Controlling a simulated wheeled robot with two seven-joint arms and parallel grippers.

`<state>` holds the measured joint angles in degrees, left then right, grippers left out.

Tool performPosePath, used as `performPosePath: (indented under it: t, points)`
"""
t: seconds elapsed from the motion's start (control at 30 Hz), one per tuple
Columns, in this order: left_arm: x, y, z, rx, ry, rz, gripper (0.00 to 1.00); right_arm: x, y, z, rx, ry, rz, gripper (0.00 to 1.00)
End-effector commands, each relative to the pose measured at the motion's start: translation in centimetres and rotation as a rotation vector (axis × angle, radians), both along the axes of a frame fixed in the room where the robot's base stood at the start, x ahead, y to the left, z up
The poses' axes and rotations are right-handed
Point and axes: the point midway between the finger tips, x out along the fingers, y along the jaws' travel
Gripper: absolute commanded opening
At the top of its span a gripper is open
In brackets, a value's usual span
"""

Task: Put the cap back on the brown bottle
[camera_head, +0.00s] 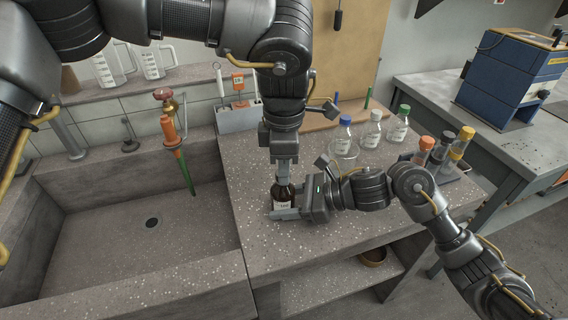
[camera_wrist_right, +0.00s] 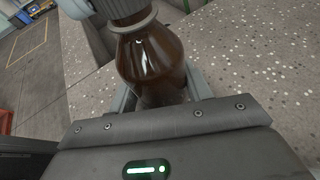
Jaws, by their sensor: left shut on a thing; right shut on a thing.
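The brown bottle (camera_head: 281,191) stands upright near the front edge of the bench, with a white label. My right gripper (camera_head: 284,213) is shut around its body from the right. In the right wrist view the bottle's shiny brown shoulder (camera_wrist_right: 152,58) shows between the fingers. My left gripper (camera_head: 284,176) points straight down above the bottle and is shut on the cap. The dark cap (camera_wrist_right: 122,8) shows at the top of the right wrist view, directly over the neck, in line with it. Whether it is threaded on, I cannot tell.
Several capped bottles (camera_head: 372,130) stand behind to the right, near a rack of orange- and yellow-topped bottles (camera_head: 445,148). A sink (camera_head: 120,235) lies to the left. A grey holder (camera_head: 238,117) stands at the back. The bench right of my right wrist is mostly clear.

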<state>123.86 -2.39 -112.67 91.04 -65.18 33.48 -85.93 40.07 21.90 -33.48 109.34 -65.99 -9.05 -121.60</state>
Motion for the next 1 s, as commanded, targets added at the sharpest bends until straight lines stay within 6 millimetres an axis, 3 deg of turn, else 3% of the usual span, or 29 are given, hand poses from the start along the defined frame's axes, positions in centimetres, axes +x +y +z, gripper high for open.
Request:
performPosePath:
  t: [0.6,0.77,1.0]
  points:
    - [-0.08,0.18,0.01,0.007,-0.004,-1.539,0.05,0.0,-0.01,-0.02,-0.001,0.0,0.0,0.0]
    - [-0.13,0.23,-0.02,0.0,-0.002,-1.686,0.05,-0.03,0.01,-0.04,-0.001,0.001,0.001,0.0]
    - [-0.14,0.26,-0.03,-0.004,-0.001,-1.703,0.05,-0.04,0.01,-0.04,-0.001,0.001,0.001,0.0]
